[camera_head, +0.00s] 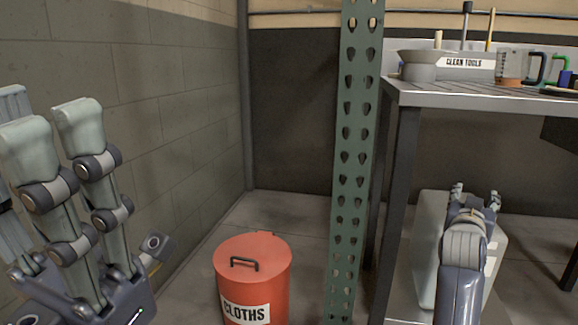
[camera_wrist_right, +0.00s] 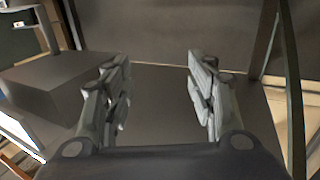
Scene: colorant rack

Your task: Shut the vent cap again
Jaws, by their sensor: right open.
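I cannot make out the vent cap in either view. A pale, box-like container (camera_head: 429,215) stands low under the bench at the right, partly hidden by my right arm. My right gripper (camera_head: 475,193) is over its upper part in the head view. In the right wrist view, the gripper (camera_wrist_right: 160,92) is open, with nothing between its fingers. A dark grey block (camera_wrist_right: 62,82) is left of the fingers there. My left gripper (camera_head: 52,135) stands close to the camera at the left, fingers up and partly cut off by the frame; nothing shows held in it.
A red bin (camera_head: 233,290) marked CLOTHS stands on the floor, lid on. A perforated green post (camera_head: 352,150) rises beside the steel bench (camera_head: 480,97). On the bench are a bowl (camera_head: 416,66), a CLEAN TOOLS holder (camera_head: 465,65) and several small items.

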